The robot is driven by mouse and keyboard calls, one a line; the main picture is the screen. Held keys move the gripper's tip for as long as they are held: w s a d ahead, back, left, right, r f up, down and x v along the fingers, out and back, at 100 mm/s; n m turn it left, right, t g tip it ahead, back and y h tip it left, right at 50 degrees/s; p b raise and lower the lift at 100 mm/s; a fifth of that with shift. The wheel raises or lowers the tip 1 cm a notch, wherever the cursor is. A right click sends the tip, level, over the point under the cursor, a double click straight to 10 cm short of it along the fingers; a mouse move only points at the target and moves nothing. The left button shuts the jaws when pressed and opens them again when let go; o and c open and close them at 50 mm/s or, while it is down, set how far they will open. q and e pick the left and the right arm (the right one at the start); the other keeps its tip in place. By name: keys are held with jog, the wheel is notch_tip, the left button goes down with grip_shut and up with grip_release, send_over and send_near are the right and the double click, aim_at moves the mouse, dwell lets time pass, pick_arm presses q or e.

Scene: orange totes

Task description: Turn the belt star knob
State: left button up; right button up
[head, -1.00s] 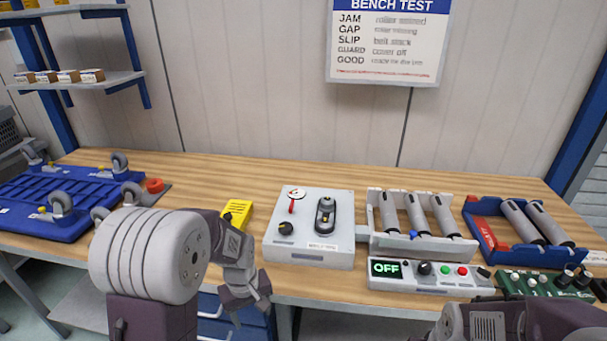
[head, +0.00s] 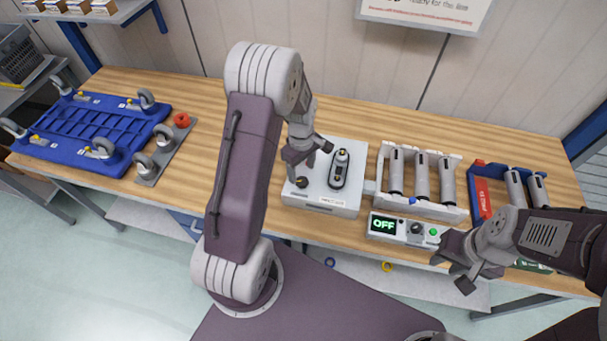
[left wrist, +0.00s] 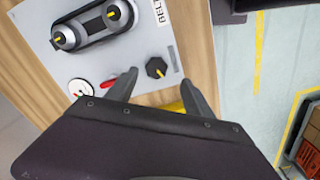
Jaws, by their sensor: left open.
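A light grey belt box (head: 340,208) stands on the bench. It carries a belt around two pulleys (head: 340,170) and a dark knob (head: 302,182) at its front left. My left gripper (head: 308,158) is open above the box's left part, partly covering it. The belt (left wrist: 95,25) and a red-and-white dial (left wrist: 80,88) also show there. My right gripper (head: 454,274) is empty at the bench's front edge, its fingers apart.
A blue wheeled dolly (head: 95,130) lies at the left. Bare bench lies behind the box. A yellow object (left wrist: 175,106) is partly hidden by my left gripper.

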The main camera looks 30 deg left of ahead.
aim_at(302, 181)
pick_arm(q)
jog(key=f, duration=0.2)
jog(key=w+f+p, duration=0.1)
jog(key=f, duration=0.2)
jog(key=shift+w+a+f, duration=0.1)
jog(key=shift+w+f, duration=0.05)
jog(key=shift+f, duration=0.35)
jog(key=shift+s, duration=0.4)
jog(key=shift+w+f, duration=0.1)
jog(key=shift+w, duration=0.1)
grip_shut()
pick_arm(e)
jog(key=shift+w+r, duration=0.5)
jog(key=shift+r, duration=0.05)
